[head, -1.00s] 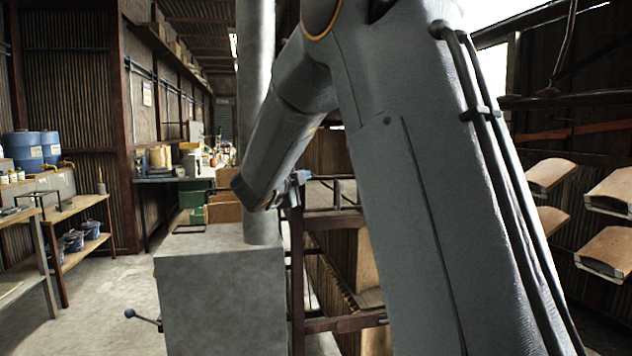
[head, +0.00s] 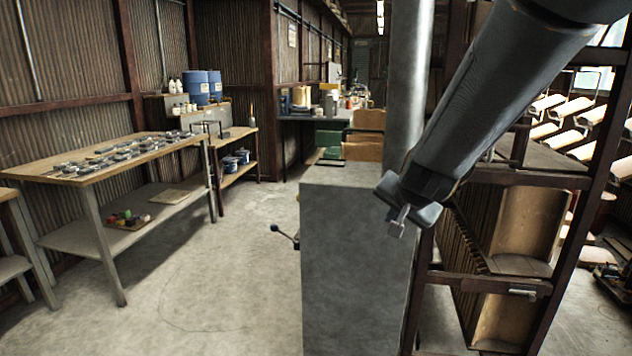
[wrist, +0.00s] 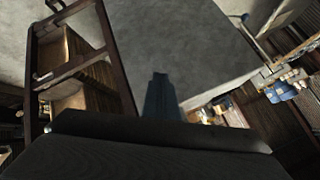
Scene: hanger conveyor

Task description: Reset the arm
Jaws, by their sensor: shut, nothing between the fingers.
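My arm comes down from the top right in the head view. My gripper (head: 397,226) is at its lower end, in front of the grey metal cabinet (head: 345,265) and the grey pillar on it. The fingers are shut and hold nothing. In the wrist view my gripper (wrist: 160,80) points out over a grey surface, with dark parts of my arm filling the bottom of the picture. Whether the gripper touches the cabinet cannot be told.
A brown metal rack (head: 560,270) with wooden bins stands close to the right of my gripper. A lever (head: 284,234) juts from the cabinet's left side. A workbench (head: 100,160) with small parts stands at the left. The concrete floor (head: 215,270) between is clear.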

